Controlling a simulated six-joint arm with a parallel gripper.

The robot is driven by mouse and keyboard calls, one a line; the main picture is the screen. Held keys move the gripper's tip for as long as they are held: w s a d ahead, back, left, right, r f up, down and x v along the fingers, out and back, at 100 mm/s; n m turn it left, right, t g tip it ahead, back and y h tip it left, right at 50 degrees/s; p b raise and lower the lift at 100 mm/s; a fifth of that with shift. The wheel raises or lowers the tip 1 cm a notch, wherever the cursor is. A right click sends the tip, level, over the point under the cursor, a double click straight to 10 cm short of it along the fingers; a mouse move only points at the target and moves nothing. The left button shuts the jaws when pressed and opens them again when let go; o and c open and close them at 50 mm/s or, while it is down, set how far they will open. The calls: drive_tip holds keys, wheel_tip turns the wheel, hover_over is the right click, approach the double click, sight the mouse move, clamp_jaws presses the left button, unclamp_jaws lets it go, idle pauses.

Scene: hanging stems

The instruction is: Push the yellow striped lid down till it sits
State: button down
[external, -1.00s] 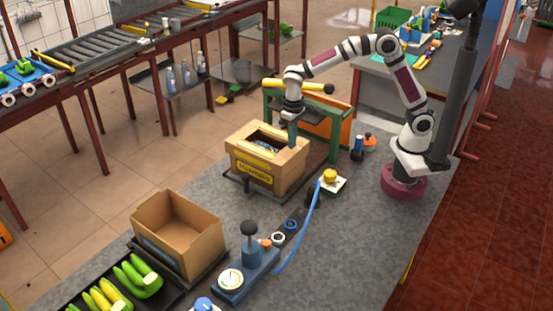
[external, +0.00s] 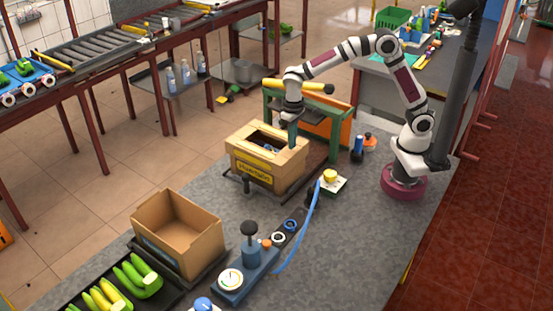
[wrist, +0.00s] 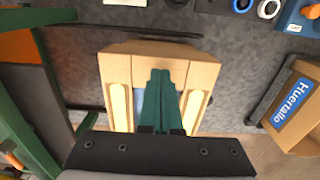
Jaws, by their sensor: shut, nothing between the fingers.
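The cardboard box (external: 290,177) with a yellow label stands on the dark stand. Its top has a long opening with something bluish inside. The yellow striped lid seems to be the cardboard top (external: 250,131); in the wrist view its two yellow strips (wrist: 118,107) run along either side of the middle opening. I cannot tell whether it sits flush. My gripper (external: 293,143) points down at the box's right end. Its green fingers (wrist: 160,73) are shut with nothing between them, over the middle gap; contact with the lid is unclear.
A green frame with a yellow-ended bar (external: 300,86) and an orange panel (external: 340,130) stand close behind the box.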

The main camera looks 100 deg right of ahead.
drive_tip(key=shift+f, duration=1.25)
idle(2.5)
wheel_tip(320, 180, up, 9)
idle(0.8)
drive_tip(key=s+a+n, duration=0.1)
drive_tip(key=s+a, duration=0.2)
drive_tip(key=s, duration=0.6)
drive_tip(key=s+a+f+n+y, duration=0.1)
drive_tip(key=s+a, duration=0.2)
drive_tip(key=s, duration=0.6)
drive_tip(key=s+a+f+n, duration=0.1)
drive_tip(key=s+a, duration=0.2)
drive_tip(key=s, duration=0.7)
drive_tip(key=shift+a+y, duration=0.35)
drive_tip(key=shift+y, duration=0.05)
